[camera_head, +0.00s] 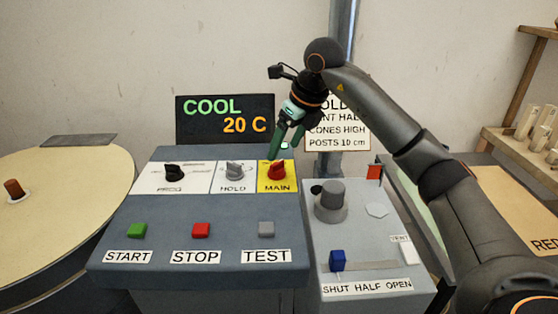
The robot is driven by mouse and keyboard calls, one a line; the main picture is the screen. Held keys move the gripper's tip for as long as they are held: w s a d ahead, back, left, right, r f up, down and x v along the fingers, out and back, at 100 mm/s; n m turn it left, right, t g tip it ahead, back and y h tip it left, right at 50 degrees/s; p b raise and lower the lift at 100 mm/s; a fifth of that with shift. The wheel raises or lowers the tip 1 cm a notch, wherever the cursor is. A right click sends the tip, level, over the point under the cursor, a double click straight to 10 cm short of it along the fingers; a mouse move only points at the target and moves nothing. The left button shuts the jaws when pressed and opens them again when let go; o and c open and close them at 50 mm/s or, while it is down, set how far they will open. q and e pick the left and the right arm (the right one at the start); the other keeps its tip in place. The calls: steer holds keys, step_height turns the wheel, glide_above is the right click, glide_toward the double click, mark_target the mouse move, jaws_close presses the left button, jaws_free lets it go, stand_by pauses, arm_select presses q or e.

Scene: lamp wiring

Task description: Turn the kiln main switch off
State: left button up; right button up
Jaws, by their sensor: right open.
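The kiln main switch is a red rotary knob (277,170) on a yellow plate labelled MAIN (276,187), at the right end of the upper row of the control panel. My right gripper (280,150) points down at the red knob from above. Its green fingers are open, with their tips at or just above the knob. I cannot tell whether they touch it. The fingers partly overlap the knob's upper edge. The display (224,119) behind reads COOL and 20 C. My left gripper is not in view.
A black knob (174,172) and a grey HOLD knob (235,170) sit left of the red one. START (137,230), STOP (201,230) and TEST (266,228) buttons lie below. A grey box with a large dial (331,202) and blue slider (337,261) stands right. A post rises behind.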

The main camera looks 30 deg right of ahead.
mark_target(278, 163)
steer(key=shift+x, duration=2.75)
jaws_close()
